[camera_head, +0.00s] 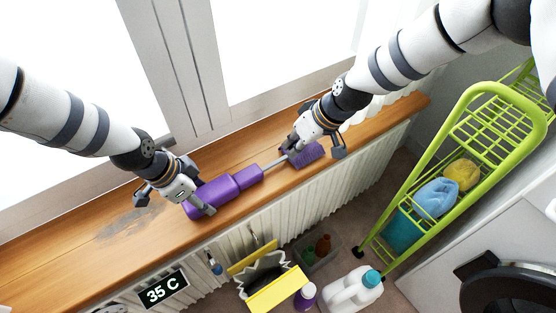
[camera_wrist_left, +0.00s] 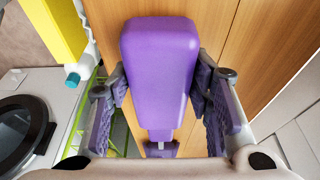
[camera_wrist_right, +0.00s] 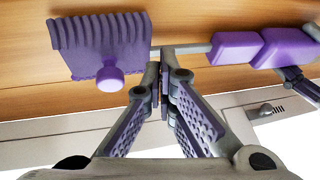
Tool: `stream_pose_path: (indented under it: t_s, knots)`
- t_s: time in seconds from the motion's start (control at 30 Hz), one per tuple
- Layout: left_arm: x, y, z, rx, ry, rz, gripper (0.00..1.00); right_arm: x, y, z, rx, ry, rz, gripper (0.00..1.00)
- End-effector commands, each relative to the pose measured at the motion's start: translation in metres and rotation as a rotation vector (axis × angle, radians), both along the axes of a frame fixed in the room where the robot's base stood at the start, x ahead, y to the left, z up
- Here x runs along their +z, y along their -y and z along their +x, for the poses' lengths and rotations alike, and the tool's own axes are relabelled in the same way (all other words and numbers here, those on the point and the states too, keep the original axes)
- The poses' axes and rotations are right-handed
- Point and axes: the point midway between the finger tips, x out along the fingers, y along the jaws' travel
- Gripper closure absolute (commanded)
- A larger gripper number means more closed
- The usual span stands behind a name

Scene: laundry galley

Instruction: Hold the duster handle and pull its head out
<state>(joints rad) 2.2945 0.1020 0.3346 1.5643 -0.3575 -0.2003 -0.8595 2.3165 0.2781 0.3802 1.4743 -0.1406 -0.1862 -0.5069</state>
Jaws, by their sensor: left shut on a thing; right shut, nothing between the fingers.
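The duster lies along the wooden sill, with its purple handle (camera_head: 215,192), a thin grey rod (camera_head: 275,163) and a ridged purple head (camera_head: 308,154). My left gripper (camera_head: 176,202) is shut on the duster handle; in the left wrist view its fingers flank the handle (camera_wrist_left: 160,65). My right gripper (camera_head: 295,148) is above the rod, next to the head. In the right wrist view its fingertips (camera_wrist_right: 162,78) are together with nothing between them. They overlap the rod (camera_wrist_right: 185,49) just beside the head (camera_wrist_right: 105,42), which has a round purple knob (camera_wrist_right: 110,79). Contact there cannot be told.
The wooden sill (camera_head: 60,253) runs under the window, above a white radiator (camera_head: 205,250). A green drying rack (camera_head: 390,215) stands at the right. A white jug (camera_head: 352,295) and a yellow box (camera_head: 275,300) are below the sill. Bare sill lies at the far left.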

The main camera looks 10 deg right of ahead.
Motion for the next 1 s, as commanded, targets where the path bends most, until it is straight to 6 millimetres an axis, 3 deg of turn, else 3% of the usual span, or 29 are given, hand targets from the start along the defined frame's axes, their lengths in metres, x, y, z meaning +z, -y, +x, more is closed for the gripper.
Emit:
stream_pose_path:
  t_s: [0.5, 0.87, 0.9, 1.0]
  knots:
    - [0.000, 0.000, 0.000, 0.000, 0.001, -0.001, 1.00, 0.039, 0.013, -0.030, 0.001, 0.000, 0.000, 1.00]
    - [0.000, 0.000, 0.000, 0.000, 0.001, -0.001, 1.00, 0.040, 0.013, -0.032, 0.000, -0.001, 0.000, 1.00]
    - [0.000, 0.000, 0.000, 0.000, 0.001, -0.001, 0.50, 0.040, 0.013, -0.031, 0.000, -0.001, 0.000, 1.00]
    - [0.000, 0.000, 0.000, 0.000, 0.001, -0.001, 0.31, 0.040, 0.013, -0.031, 0.000, 0.000, 0.000, 1.00]
